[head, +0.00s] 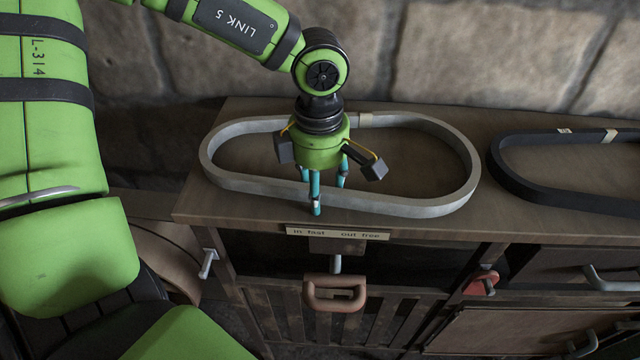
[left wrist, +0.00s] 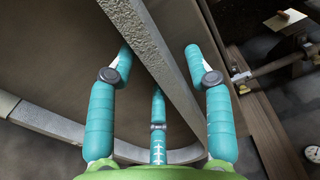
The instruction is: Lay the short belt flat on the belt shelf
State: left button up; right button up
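A grey belt (head: 440,207), a long closed loop, lies flat on the wooden shelf top (head: 400,160). Its back run has a tan patch. A black belt (head: 510,176) lies to its right, cut off by the picture's edge; I cannot be sure which is the short one. My left gripper (head: 325,192) points down at the grey belt's front run. In the left wrist view, its teal fingers (left wrist: 158,70) are spread, with the grey belt (left wrist: 165,62) passing between them; no firm grip shows. My right gripper is out of view.
A lettered label (head: 337,233) runs along the shelf's front edge. Below are a brown handle (head: 334,293), a red knob (head: 481,282) and drawers with metal handles. A stone wall (head: 500,50) stands close behind. The shelf top inside the grey loop is clear.

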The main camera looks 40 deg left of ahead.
pick_arm(q)
notch_tip(320, 180, up, 19)
jog(key=p, duration=0.5)
dwell(0.4)
jog(key=shift+a, duration=0.1)
